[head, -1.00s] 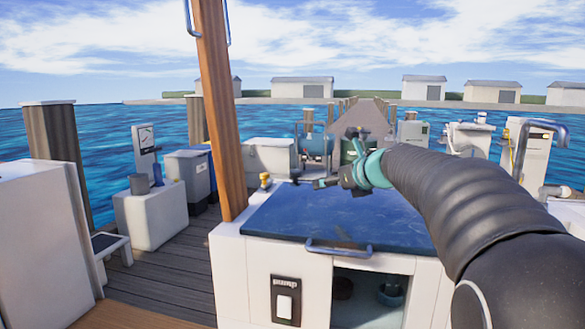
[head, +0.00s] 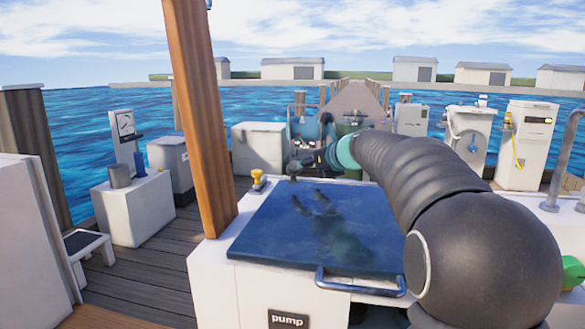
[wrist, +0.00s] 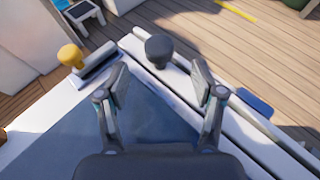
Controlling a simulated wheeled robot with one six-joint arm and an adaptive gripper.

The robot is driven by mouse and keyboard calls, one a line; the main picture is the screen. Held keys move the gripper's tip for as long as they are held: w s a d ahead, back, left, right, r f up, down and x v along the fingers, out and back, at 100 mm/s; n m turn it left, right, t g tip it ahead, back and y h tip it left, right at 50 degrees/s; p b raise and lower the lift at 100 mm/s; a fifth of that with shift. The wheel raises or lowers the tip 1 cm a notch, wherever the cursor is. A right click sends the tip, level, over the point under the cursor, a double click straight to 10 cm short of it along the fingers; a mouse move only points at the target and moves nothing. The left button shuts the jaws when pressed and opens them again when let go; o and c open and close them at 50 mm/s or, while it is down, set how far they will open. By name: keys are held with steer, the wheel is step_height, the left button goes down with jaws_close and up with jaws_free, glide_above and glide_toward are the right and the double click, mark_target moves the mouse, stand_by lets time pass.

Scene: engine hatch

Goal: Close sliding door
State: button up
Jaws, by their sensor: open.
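A white box has a flat blue top panel (head: 270,235) with a blue bar handle (head: 358,287) along its front edge. Below it, a dark opening (head: 375,318) in the box front is cut off by the picture's bottom edge. I cannot tell which part is the sliding door. My gripper (head: 308,163) is open and empty above the far edge of the panel. In the wrist view my gripper (wrist: 160,80) points at a dark round knob (wrist: 158,50), which shows just beyond and between its fingertips, apart from them. A yellow knob (wrist: 70,56) stands to the left.
A wooden post (head: 200,120) rises at the box's left corner. A "pump" label (head: 288,320) is on the box front. A white step stool (head: 85,245) and a white block (head: 133,208) stand on the plank deck (head: 150,265) at left. Several machines stand at the back right.

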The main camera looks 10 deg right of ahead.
steer(key=x, duration=0.8)
jaws_close()
